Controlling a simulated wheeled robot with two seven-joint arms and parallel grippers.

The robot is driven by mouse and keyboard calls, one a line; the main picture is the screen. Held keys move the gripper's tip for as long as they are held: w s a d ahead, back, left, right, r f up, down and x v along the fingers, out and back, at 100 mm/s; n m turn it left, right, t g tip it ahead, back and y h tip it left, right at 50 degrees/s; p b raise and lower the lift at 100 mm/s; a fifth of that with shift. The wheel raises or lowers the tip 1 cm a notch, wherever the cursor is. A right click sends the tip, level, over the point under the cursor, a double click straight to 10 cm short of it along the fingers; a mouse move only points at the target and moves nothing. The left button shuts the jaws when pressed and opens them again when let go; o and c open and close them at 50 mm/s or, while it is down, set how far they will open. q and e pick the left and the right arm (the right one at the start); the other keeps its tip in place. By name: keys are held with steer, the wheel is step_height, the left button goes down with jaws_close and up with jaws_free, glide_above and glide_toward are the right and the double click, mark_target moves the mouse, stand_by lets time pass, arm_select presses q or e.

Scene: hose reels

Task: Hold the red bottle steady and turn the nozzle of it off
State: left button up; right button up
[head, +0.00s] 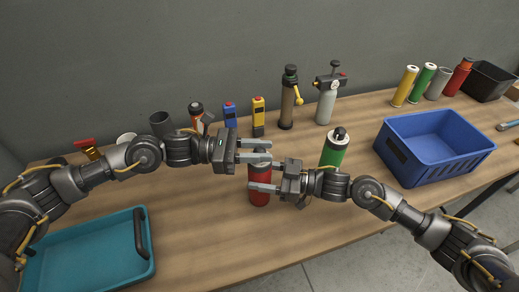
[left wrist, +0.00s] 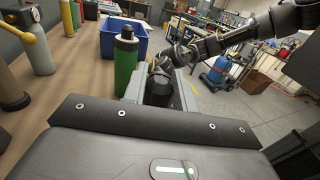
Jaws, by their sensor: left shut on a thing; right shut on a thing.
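The red bottle (head: 260,197) stands on the table in front of me, with its upper part largely hidden by my grippers. My left gripper (head: 268,151) is shut at the bottle's top, on the nozzle. In the left wrist view, a dark nozzle (left wrist: 159,91) shows between its fingers; its exact turn cannot be told. My right gripper (head: 252,176) comes from the right, just below the left one, and is shut on the bottle's body.
A green bottle (head: 334,150) stands close right, behind my right arm. A blue crate (head: 455,160) is farther right. A teal tray (head: 90,260) lies front left. Several bottles and tools line the back, including a grey bottle (head: 326,106) and a brown one (head: 287,105).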

arm_select(q)
steer(key=shift+m+g+y, duration=0.6)
steer(key=shift+m+g, duration=1.4)
steer(key=shift+g, duration=1)
steer(key=o, duration=1)
steer(key=shift+c, duration=0.2)
steer(key=v, duration=1.2)
steer(key=shift+w, duration=0.1)
